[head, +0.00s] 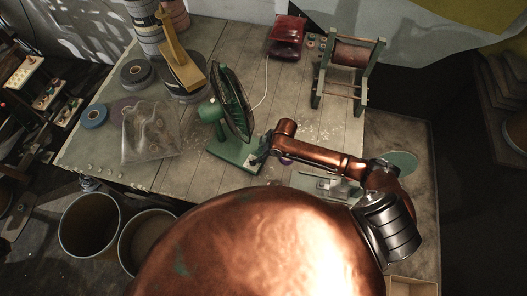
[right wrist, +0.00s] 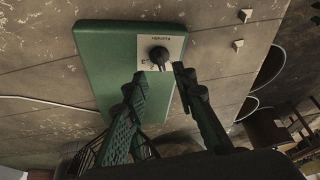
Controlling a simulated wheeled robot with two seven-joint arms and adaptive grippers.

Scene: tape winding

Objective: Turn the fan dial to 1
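The green desk fan (head: 232,105) stands on the wooden table, its green base (head: 226,152) flat on the tabletop. In the right wrist view the base (right wrist: 110,60) carries a pale label plate (right wrist: 172,82) with a dark round dial (right wrist: 159,55). My right gripper (right wrist: 160,73) is open, its two fingertips apart at the near side of the dial. I cannot tell whether they touch it. In the head view my right gripper (head: 262,150) is at the right edge of the fan base, and the dial is too small to make out. My left gripper is in neither view.
A clear bag (head: 150,132) and tape rolls (head: 94,116) lie left of the fan. A yellow tool (head: 180,62) stands behind it. A red device (head: 286,36) and a green-framed winder (head: 347,65) stand at the back right. A white cord (head: 262,88) runs behind the fan.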

